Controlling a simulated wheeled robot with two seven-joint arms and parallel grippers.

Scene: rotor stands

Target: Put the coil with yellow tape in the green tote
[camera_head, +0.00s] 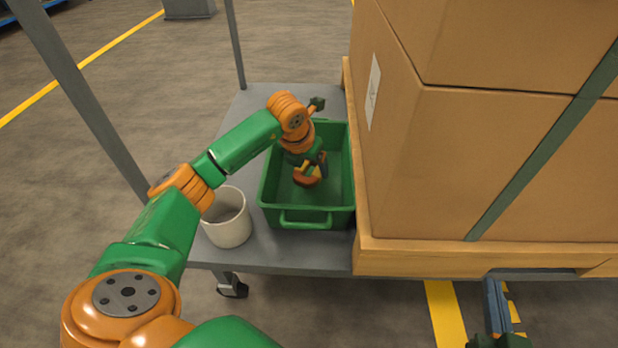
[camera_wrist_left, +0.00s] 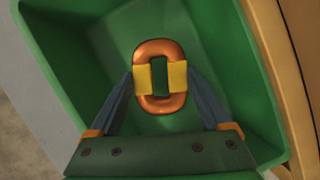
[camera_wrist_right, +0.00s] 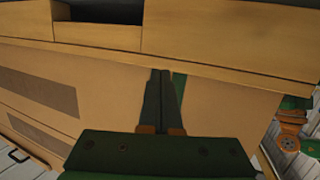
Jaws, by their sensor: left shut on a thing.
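The coil with yellow tape is a copper-orange oval ring with yellow tape on both long sides, seen in the left wrist view (camera_wrist_left: 159,105). My left gripper (camera_wrist_left: 160,83) is shut on it, one finger against each taped side. In the head view the coil (camera_head: 308,178) is inside the green tote (camera_head: 305,220), above or near its floor; I cannot tell whether it touches. The tote stands open on a grey cart shelf. My right gripper (camera_wrist_right: 163,75) shows in the right wrist view with its fingers together and nothing between them. In the head view it (camera_head: 495,285) is at the lower right.
A white cylindrical container (camera_head: 228,220) stands left of the tote. Large strapped cardboard boxes (camera_head: 500,160) on a wooden pallet (camera_head: 420,257) stand close to the tote's right side. A grey cart post (camera_head: 85,100) rises at the left. The shelf (camera_head: 240,110) behind the tote is clear.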

